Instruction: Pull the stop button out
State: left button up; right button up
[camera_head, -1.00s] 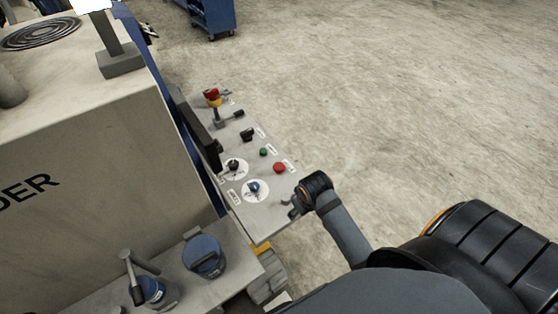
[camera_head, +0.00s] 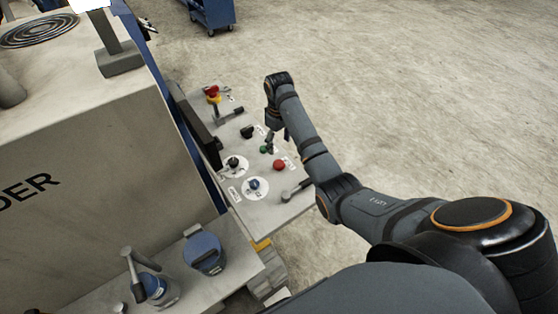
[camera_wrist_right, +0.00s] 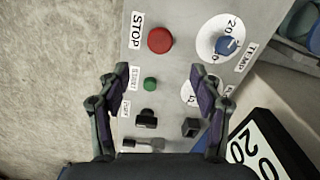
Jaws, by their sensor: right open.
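The red stop button (camera_head: 279,164) sits on the grey control panel (camera_head: 262,213) near its right edge. In the right wrist view the stop button (camera_wrist_right: 160,40) is a round red knob beside a "STOP" label (camera_wrist_right: 138,30). My right gripper (camera_head: 270,145) is over the panel near the small green start button (camera_head: 264,149). In the right wrist view my right gripper (camera_wrist_right: 156,80) is open and empty, its fingers spread either side of the green button, with the stop button beyond the fingertips. My left gripper is not in view.
A blue knob (camera_head: 254,184) and a black knob (camera_head: 233,162) on white dials lie left of the stop button. A black lever (camera_head: 297,190) is near the front corner. A red-and-yellow switch (camera_head: 212,93) is at the far end. Open floor (camera_head: 400,80) lies right.

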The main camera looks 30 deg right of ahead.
aim_at(279, 163)
notch_tip(279, 163, down, 9)
jog(key=shift+f+p, duration=0.1)
jog(key=shift+p, duration=0.95)
jog(key=shift+f, duration=0.55)
grip_shut()
